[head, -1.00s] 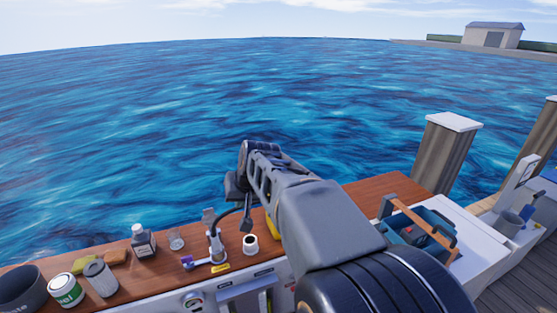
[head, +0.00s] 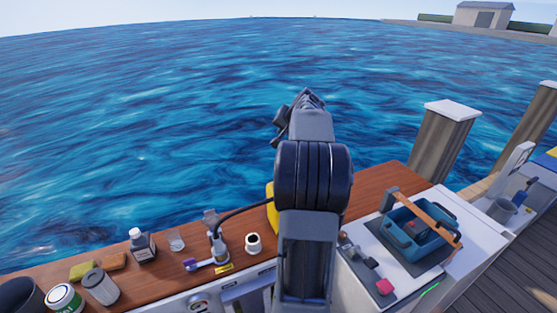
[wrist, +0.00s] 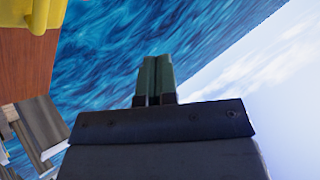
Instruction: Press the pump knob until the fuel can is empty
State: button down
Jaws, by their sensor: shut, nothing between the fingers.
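A small metal pump-like fitting (head: 217,245) stands on the wooden counter, left of my arm in the head view. A purple knob (head: 190,265) sits at its lower left, and a dark hose runs from it to the right. I cannot tell for sure which part is the pump knob. A yellow object (head: 271,205), perhaps the fuel can, is mostly hidden behind my arm; a yellow piece (wrist: 30,15) also shows at the top left of the wrist view. My gripper (wrist: 155,60) is shut and empty, raised over the water side, apart from the counter things.
A white mug (head: 253,243), a dark bottle (head: 142,245), a glass (head: 176,239) and tins (head: 65,298) stand on the counter (head: 160,223). At right are a blue toolbox (head: 398,234), a red knob (head: 385,287) and posts (head: 440,140). Above the counter is free air.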

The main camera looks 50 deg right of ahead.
jog(key=shift+s+d, duration=0.25)
jog(key=shift+d, duration=0.1)
jog(key=shift+f, duration=0.1)
notch_tip(320, 180, down, 8)
jog(key=b, duration=0.5)
jog(key=shift+a+r+b, duration=0.1)
jog(key=shift+r+b, duration=0.1)
jog(key=shift+b, duration=0.2)
jog(key=shift+f+b, duration=0.5)
jog(key=shift+f, duration=0.25)
dwell(1.2)
jog(key=shift+f+b, duration=0.2)
jog(key=shift+b, duration=0.35)
jog(key=shift+f+b, duration=1.6)
jog(key=shift+f, duration=0.1)
dwell(1.2)
jog(key=shift+r, duration=0.2)
jog(key=shift+r+p, duration=1.5)
jog(key=shift+r, duration=0.45)
